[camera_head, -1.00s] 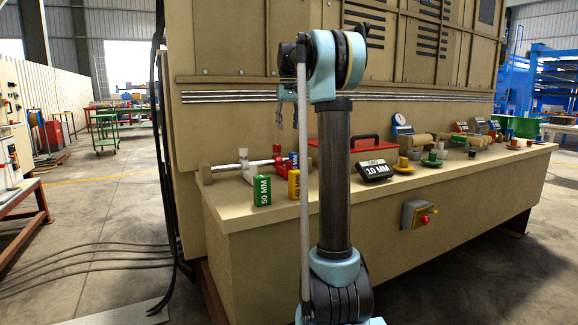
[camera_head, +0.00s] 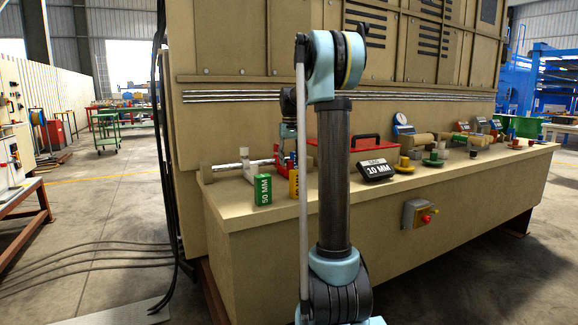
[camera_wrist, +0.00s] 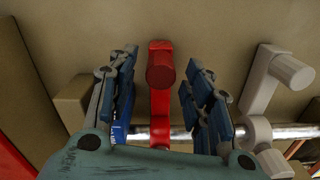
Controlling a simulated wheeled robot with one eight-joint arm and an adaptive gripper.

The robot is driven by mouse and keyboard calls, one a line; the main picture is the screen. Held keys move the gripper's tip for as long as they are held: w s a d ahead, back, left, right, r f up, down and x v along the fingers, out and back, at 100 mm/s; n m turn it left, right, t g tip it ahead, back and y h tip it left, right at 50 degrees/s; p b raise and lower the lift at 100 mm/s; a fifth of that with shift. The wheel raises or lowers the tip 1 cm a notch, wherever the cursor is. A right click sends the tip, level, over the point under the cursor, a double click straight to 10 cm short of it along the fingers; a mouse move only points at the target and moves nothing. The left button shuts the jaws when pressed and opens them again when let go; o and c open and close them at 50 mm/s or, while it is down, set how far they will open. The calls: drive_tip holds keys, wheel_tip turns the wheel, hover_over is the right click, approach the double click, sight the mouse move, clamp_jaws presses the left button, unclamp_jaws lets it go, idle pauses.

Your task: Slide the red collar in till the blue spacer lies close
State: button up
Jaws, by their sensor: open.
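The red collar (camera_wrist: 160,103) sits on the silver rod (camera_wrist: 193,133) and stands up between my fingers in the wrist view. My gripper (camera_wrist: 160,68) is open, one finger on each side of the collar, with gaps showing on both sides. The blue spacer (camera_wrist: 119,132) shows only as a small piece with white marks, left of the collar, mostly hidden by my left finger. How close it lies to the collar I cannot tell. In the head view my gripper (camera_head: 288,147) is down at the rod, and a bit of red shows there.
A white collar (camera_wrist: 257,95) stands on the rod right of my right finger. A tan end block (camera_wrist: 76,100) is at the left. In the head view, the green 50 MM block (camera_head: 263,190) and yellow block (camera_head: 294,183) stand in front of the rod.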

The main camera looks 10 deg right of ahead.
sight(303, 162)
drive_tip(key=shift+f, duration=0.85)
clamp_jaws()
drive_tip(key=shift+w+d, duration=0.3)
drive_tip(key=shift+d, duration=0.55)
drive_tip(key=shift+w+d, duration=0.25)
drive_tip(key=shift+d, duration=0.65)
drive_tip(key=shift+w+d, duration=0.3)
drive_tip(key=shift+d, duration=0.55)
unclamp_jaws()
drive_tip(key=shift+r, duration=0.1)
